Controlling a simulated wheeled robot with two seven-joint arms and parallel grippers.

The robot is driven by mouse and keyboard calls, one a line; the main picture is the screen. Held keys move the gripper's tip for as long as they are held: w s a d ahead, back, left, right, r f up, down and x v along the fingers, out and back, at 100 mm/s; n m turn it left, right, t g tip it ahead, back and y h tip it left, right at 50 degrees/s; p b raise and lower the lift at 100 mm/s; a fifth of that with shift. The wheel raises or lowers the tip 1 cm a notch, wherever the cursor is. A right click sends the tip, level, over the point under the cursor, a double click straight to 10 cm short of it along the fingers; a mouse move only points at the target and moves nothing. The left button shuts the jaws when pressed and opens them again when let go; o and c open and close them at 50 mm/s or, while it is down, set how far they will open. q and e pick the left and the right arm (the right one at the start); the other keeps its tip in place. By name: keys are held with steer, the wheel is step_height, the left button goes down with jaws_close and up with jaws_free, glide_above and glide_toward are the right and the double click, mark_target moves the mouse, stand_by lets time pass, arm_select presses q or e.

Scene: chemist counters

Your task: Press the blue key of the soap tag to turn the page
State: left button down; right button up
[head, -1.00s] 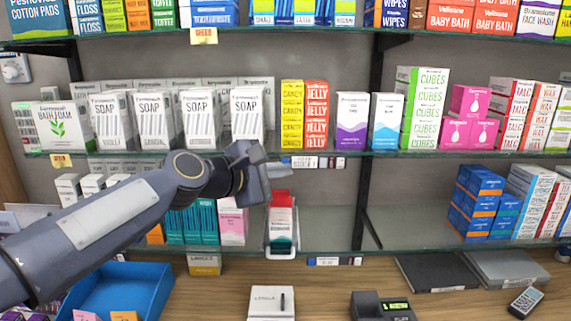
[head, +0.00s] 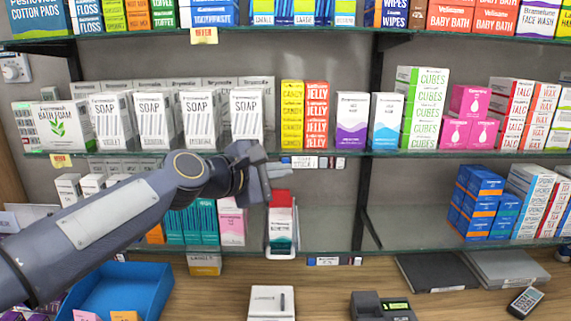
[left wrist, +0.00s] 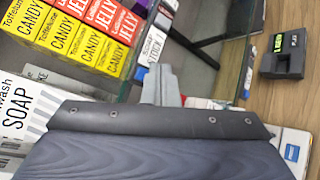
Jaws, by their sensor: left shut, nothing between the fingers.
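The soap tag (head: 304,162) is a small white shelf label on the middle shelf's front edge, right of the soap boxes (head: 246,117). A blue key (head: 286,160) is at its left end; dark and red patches are at its right. Its face seems to read "STOCK". The tag also shows in the left wrist view (left wrist: 152,46), beyond the fingers. My left gripper (head: 281,170) is shut and empty, just below and left of the tag, its fingertips close to the blue key. I cannot tell whether they touch. My right gripper is out of view.
Yellow candy boxes (head: 291,114) and red jelly boxes (head: 315,115) stand on the shelf above the tag. A blue tray (head: 140,287) and a card terminal (head: 383,306) are on the wooden counter.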

arm_select(q)
steer(key=shift+w, duration=0.15)
steer(key=shift+w, duration=0.3)
steer(key=shift+w+p, duration=0.3)
steer(key=shift+w, duration=0.15)
stand_by(0.9)
stand_by(0.4)
steer(key=shift+s, duration=0.85)
steer(key=s, duration=0.5)
stand_by(0.4)
